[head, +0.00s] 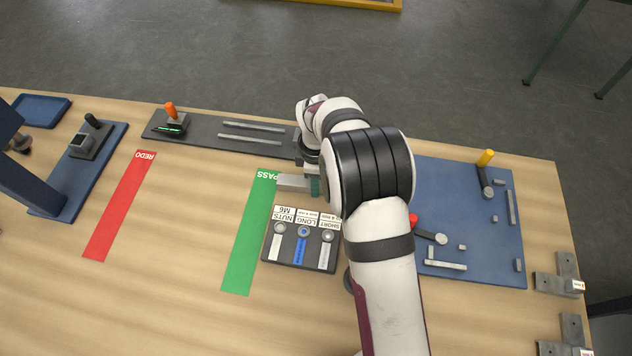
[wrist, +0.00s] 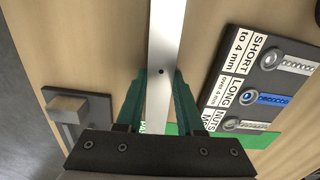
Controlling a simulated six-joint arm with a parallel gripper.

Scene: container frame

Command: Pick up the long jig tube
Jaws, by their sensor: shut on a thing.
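A light grey metal tube with a small dark hole, which I take for the long jig tube (wrist: 166,45), runs from the top edge of the wrist view down between my fingers. Its end sticks out to the left of my gripper in the head view (head: 292,182). My gripper (wrist: 160,95) has green fingers, one on each side of the tube, and is shut on it. In the head view my gripper (head: 315,184) is mostly behind my arm, which hides the rest of the tube. I cannot tell whether the tube touches the table.
A dark holder (head: 272,258) labelled NUTS, LONG and SHORT stands close to my gripper. A green PASS strip (head: 243,250) and red REDO strip (head: 118,210) lie left. A dark board (head: 205,139) with rods is behind. A blue fixture plate (head: 470,210) with clamps is right.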

